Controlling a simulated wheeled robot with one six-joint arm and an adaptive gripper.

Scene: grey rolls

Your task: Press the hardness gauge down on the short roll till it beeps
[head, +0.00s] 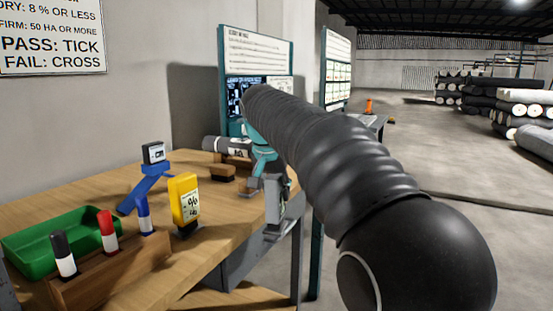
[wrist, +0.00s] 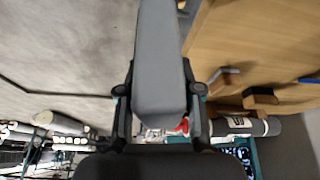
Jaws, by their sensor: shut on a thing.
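The short roll (head: 228,147) is grey with a pale label and lies at the far end of the bench, partly hidden by my arm. In the wrist view the roll (wrist: 248,127) lies right of my fingers, apart from them. My gripper (head: 262,160) is at the bench's right edge; in the wrist view my gripper (wrist: 160,92) is shut on a long grey body (wrist: 160,60). This looks like the hardness gauge, also hanging below my gripper in the head view (head: 277,207). Its face and reading are not legible. I see no contact with the roll.
Wooden blocks (head: 222,172) sit by the roll. A yellow meter (head: 184,199), a blue stand (head: 148,187) with a small black display (head: 153,152), a marker rack (head: 112,265) and a green tray (head: 45,258) occupy the near bench. A teal-framed board (head: 258,53) stands behind.

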